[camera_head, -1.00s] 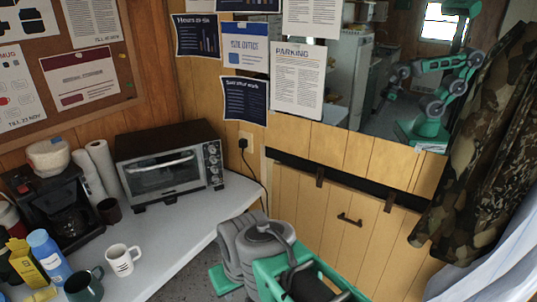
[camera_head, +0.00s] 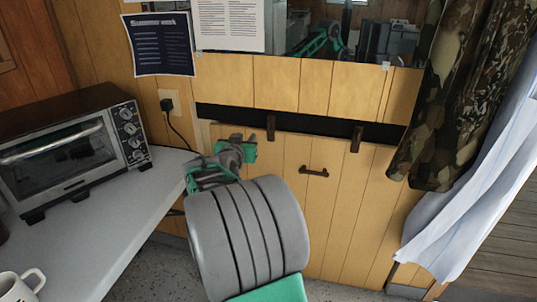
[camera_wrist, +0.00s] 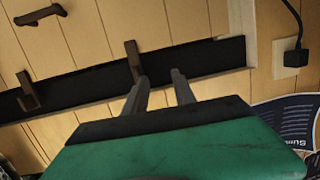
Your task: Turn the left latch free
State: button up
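The left latch (camera_head: 271,127) is a small brown bar standing upright across the lower edge of a black gap, at the top of a wooden panel (camera_head: 335,215). The right latch (camera_head: 356,138) looks the same and is also upright. My gripper (camera_head: 245,148) is just left of and below the left latch in the head view. In the wrist view, which shows the scene upside down, my gripper (camera_wrist: 158,77) has two grey fingers apart with nothing between them. The left latch (camera_wrist: 134,62) is by the tip of one finger; whether they touch cannot be told. The right latch (camera_wrist: 28,90) is further off.
A dark handle (camera_head: 314,171) is on the panel. A toaster oven (camera_head: 70,145) and a white mug (camera_head: 20,288) stand on the white counter (camera_head: 115,225) at left. A wall socket (camera_head: 168,103) with a cord is near. A camouflage jacket (camera_head: 440,95) hangs at right.

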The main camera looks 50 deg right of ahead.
aim_at(268, 126)
jog(key=d+h, duration=0.1)
jog(key=d, duration=0.3)
jog(key=d+h, duration=0.1)
jog(key=d, duration=0.3)
jog(key=d+m+b, duration=0.1)
jog(key=d, duration=0.3)
jog(key=shift+w+d+f+h, duration=0.2)
jog(key=shift+d+h, duration=0.2)
grip_shut()
dwell(0.6)
